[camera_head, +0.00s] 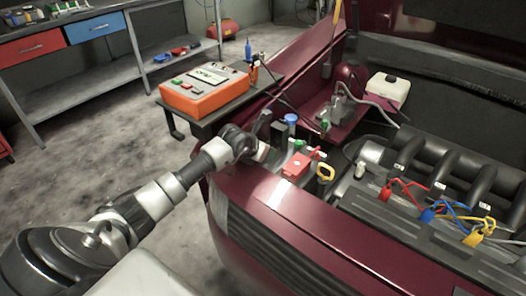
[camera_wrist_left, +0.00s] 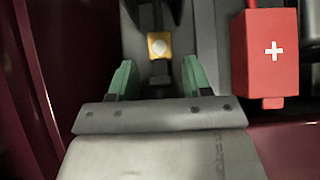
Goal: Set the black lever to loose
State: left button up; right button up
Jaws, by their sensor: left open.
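My left gripper (camera_head: 266,138) reaches in from the left over the front corner of the maroon car's engine bay. In the left wrist view its green-padded fingers (camera_wrist_left: 158,80) stand apart. Between and beyond them are a narrow dark part (camera_wrist_left: 160,68), a small yellow square with a pale round centre (camera_wrist_left: 159,46), and a black part at the top edge. One of these dark parts may be the black lever, but I cannot tell which, nor its setting. No contact with the fingers is clear. In the head view the gripper hides part of this area. My right gripper is not in view.
A red box with a white cross (camera_wrist_left: 274,50) is close on the right of the fingers; a red cover (camera_head: 297,165) shows in the head view. An orange tester (camera_head: 205,92) sits on a stand behind the gripper. The car's maroon front edge (camera_head: 290,205) lies below the arm.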

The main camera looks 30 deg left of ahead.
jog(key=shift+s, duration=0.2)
pick_arm(q)
jog(key=shift+c, duration=1)
grip_shut()
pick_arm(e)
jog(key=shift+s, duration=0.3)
